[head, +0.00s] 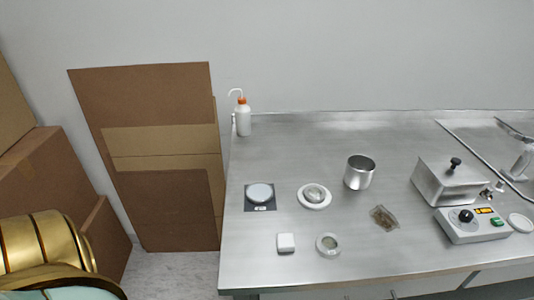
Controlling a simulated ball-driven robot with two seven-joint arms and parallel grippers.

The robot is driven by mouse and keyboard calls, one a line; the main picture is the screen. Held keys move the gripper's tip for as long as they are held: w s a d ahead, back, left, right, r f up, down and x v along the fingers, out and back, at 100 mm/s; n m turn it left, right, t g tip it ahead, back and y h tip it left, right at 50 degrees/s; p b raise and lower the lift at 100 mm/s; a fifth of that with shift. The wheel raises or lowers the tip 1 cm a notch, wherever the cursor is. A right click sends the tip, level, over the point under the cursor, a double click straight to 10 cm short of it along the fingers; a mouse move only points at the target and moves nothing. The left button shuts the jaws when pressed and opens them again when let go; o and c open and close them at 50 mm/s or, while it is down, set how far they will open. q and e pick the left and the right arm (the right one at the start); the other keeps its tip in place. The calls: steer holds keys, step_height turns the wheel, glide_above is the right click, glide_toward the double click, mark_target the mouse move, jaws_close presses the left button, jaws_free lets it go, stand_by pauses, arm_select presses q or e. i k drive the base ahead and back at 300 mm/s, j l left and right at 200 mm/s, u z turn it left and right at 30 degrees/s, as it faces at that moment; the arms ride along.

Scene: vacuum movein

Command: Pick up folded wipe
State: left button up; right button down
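A small white square item that looks like the folded wipe (286,243) lies flat near the front left of the steel table. None of it is covered. Neither of my grippers is in the head view, so nothing shows near the wipe.
The steel table (330,262) also holds a scale (260,193), a white dish (314,195), a round glass-topped dish (328,244), a metal cup (359,172), a small bag (384,217), a wash bottle (243,117) and a lidded bath (452,182). Cardboard (160,200) leans left.

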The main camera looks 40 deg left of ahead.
mark_target(285, 242)
steer(key=u, duration=1)
